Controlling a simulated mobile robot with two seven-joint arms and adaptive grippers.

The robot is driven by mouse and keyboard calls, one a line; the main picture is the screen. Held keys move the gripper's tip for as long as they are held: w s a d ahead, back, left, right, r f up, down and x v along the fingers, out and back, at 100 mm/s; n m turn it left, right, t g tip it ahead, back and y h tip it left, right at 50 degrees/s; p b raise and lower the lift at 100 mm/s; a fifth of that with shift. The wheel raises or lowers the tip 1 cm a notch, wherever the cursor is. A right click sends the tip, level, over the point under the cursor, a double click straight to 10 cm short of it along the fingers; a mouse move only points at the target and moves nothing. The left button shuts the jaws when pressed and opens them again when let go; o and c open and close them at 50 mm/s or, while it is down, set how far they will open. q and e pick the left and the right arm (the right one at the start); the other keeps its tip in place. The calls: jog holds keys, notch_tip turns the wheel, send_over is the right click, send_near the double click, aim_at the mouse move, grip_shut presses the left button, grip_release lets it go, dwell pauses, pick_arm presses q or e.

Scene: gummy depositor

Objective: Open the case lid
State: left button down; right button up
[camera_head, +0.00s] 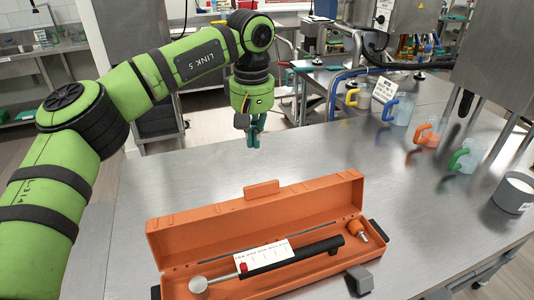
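The orange case (176,280) lies on the steel table at the bottom centre. Its orange lid (200,236) stands raised along the far side, with a tab (262,189) on its top edge. Inside lie a black tool (315,250) with a round metal end, a white scale card (265,257) and an orange-capped piece (357,230). My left gripper (254,138) hangs fingers down beyond the lid, apart from the case. Its fingers look close together, but the gap is unclear.
A white-topped container (514,192) is near the right edge.

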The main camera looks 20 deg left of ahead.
aim_at(260, 189)
pick_arm(q)
notch_tip(260, 189, down, 8)
jog(key=a+p, duration=0.1)
jog(key=p, duration=0.2)
jog(key=shift+s+d+r, duration=0.25)
jog(key=shift+s+d, duration=0.45)
jog(key=shift+s, duration=0.25)
jog(key=shift+s+d+r, duration=0.2)
jog(key=shift+s+d, duration=0.45)
jog(key=shift+s, duration=0.35)
jog(key=shift+s+d+r, duration=0.25)
jog(key=shift+s+d, duration=0.45)
jog(key=shift+s, duration=0.25)
jog(key=shift+s+r, duration=0.15)
pick_arm(e)
jog(key=shift+g, duration=0.3)
jog(key=s+r, duration=0.2)
jog(key=s, duration=0.1)
jog(key=shift+s+d+r, duration=0.1)
jog(key=shift+s+r, duration=0.2)
jog(key=shift+d, duration=0.1)
